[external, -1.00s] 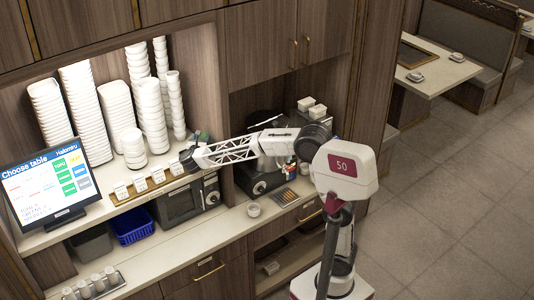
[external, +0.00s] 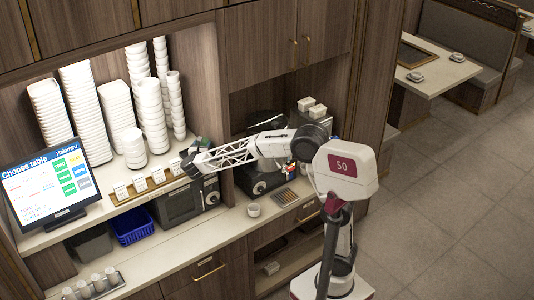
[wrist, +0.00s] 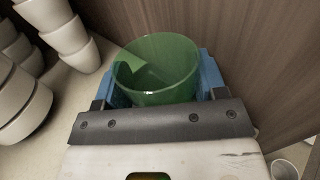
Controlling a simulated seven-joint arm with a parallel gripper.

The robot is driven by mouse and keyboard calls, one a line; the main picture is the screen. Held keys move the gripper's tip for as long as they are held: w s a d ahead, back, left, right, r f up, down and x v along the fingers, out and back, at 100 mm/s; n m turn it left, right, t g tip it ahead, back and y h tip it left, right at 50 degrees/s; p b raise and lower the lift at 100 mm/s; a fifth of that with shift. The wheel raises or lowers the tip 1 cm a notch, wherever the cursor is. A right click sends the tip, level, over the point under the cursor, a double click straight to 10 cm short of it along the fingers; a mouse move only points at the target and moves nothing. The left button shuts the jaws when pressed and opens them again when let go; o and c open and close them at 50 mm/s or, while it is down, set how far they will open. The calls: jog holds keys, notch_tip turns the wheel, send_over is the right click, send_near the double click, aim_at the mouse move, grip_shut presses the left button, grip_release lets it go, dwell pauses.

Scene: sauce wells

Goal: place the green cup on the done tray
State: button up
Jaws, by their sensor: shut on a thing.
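The green cup (wrist: 155,70) is translucent and sits between the blue fingers of my gripper (wrist: 158,82) in the wrist view, its open rim facing the camera. My gripper is shut on it. In the external view my gripper (external: 190,162) is over the right end of the upper counter, close to the wood panel; only a small green patch of the cup (external: 205,142) shows there. I cannot tell which tray is the done tray. A wooden tray (external: 122,200) with several white labelled items lies below and left of my gripper.
White stacks of bowls and cups (external: 152,115) stand left of my gripper. A screen (external: 50,185) is at far left. A metal tray (external: 118,283) with several cups is at lower left. A small white cup (external: 253,210) stands on the lower counter.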

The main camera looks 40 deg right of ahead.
jog(key=o, duration=0.9)
jog(key=shift+o, duration=0.2)
jog(key=shift+r, duration=0.15)
jog(key=shift+v, duration=6)
jog(key=shift+r, duration=0.1)
